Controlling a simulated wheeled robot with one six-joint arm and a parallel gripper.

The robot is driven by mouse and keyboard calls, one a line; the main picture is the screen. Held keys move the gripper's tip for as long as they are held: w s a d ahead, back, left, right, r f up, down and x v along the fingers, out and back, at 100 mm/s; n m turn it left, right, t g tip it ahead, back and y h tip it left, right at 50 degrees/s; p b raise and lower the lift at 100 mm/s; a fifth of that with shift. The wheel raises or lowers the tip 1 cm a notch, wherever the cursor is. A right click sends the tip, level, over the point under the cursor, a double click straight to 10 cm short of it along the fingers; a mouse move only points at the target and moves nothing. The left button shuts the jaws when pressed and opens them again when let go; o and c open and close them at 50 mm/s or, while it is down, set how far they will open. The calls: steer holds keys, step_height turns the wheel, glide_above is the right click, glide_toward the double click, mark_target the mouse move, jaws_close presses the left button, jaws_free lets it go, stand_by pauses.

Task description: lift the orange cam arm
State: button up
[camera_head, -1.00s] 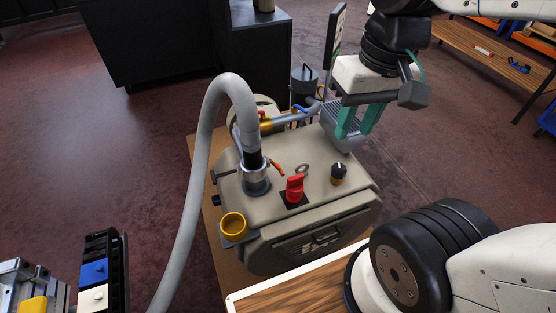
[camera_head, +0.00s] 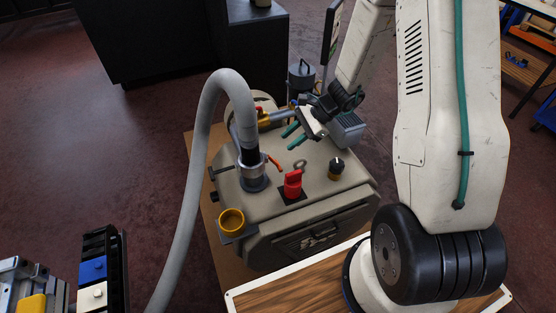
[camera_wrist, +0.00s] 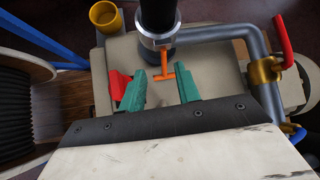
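The orange cam arm (camera_head: 274,162) sticks out from the metal collar at the base of the grey hose, on top of the beige machine. In the wrist view the orange cam arm (camera_wrist: 165,76) is a T-shaped piece below the collar, its stem end in front of the gap between my fingers. My gripper (camera_head: 291,137) has green fingers, spread apart and pointing left toward the hose coupling. In the wrist view my gripper (camera_wrist: 160,88) is open and nothing is clamped between the fingers. Whether a finger touches the arm cannot be told.
A red switch (camera_head: 292,185) and a black knob (camera_head: 336,168) stand on the machine top. A yellow cup (camera_head: 231,222) sits at its left corner. The grey hose (camera_head: 205,130) arches up left. A grey pipe (camera_wrist: 215,34) with a red-handled valve (camera_wrist: 284,40) runs behind the collar.

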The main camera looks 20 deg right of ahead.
steer(key=m, duration=0.2)
glide_toward(278, 164)
steer(key=shift+a+r+t, duration=0.2)
steer(key=shift+a+t, duration=0.1)
steer(key=shift+a, duration=0.55)
steer(key=x, duration=0.7)
steer(key=shift+w+a+f, duration=0.1)
steer(key=shift+a+f, duration=0.1)
steer(key=shift+f, duration=0.1)
steer(key=shift+c, duration=0.3)
jaws_close()
